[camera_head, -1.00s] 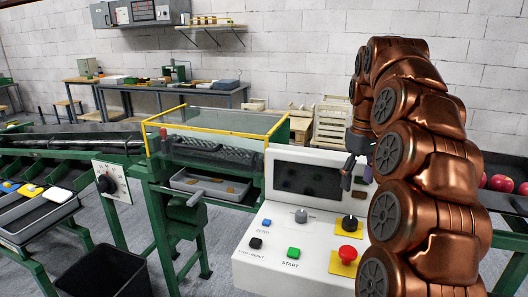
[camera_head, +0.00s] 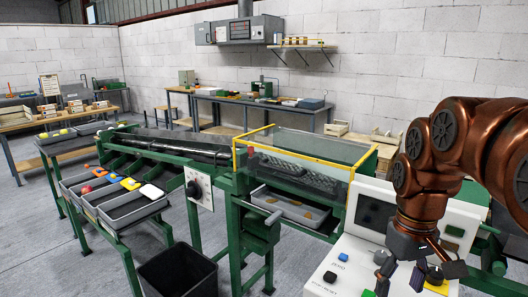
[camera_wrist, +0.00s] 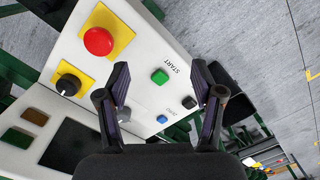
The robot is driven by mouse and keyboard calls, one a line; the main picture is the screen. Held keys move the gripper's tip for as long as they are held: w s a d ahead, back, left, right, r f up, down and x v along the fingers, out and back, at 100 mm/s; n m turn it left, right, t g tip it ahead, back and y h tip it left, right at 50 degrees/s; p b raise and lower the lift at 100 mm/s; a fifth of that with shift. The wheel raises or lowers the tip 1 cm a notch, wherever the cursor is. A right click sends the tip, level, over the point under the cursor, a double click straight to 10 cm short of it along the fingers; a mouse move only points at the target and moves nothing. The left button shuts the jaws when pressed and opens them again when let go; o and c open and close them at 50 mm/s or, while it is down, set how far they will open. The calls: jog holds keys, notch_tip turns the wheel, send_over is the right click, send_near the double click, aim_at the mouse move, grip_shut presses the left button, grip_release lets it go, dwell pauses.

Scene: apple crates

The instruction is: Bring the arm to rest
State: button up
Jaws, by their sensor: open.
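My copper-coloured arm reaches in from the right of the head view. My gripper (camera_head: 432,277) hangs at its end, in front of the white control panel (camera_head: 345,262). In the wrist view my gripper (camera_wrist: 160,88) has its two dark fingers spread apart with nothing between them. Beyond the fingers lies the panel, with a red button (camera_wrist: 98,41) on a yellow plate, a black knob (camera_wrist: 68,84), a green start button (camera_wrist: 159,76) and a blue button (camera_wrist: 162,119). In the head view the arm and gripper hide the panel's right part.
Left of the panel stands a green machine with a yellow-edged clear guard (camera_head: 300,148). A black bin (camera_head: 178,272) is on the floor below it. Grey trays (camera_head: 130,208) stand on a green frame at left. A long workbench (camera_head: 250,104) is along the back wall.

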jog(key=s+a+f, duration=0.2)
jog(key=s+f, duration=0.1)
jog(key=s, duration=0.3)
jog(key=s+a+f+m+p, duration=0.1)
jog(key=s+a+f, duration=0.1)
jog(key=s, duration=0.4)
jog(key=s+a+f+m+g+p, duration=0.1)
jog(key=s+a+f, duration=0.1)
jog(key=s+f, duration=0.2)
jog(key=shift+s+a, duration=0.3)
jog(key=shift+s, duration=0.85)
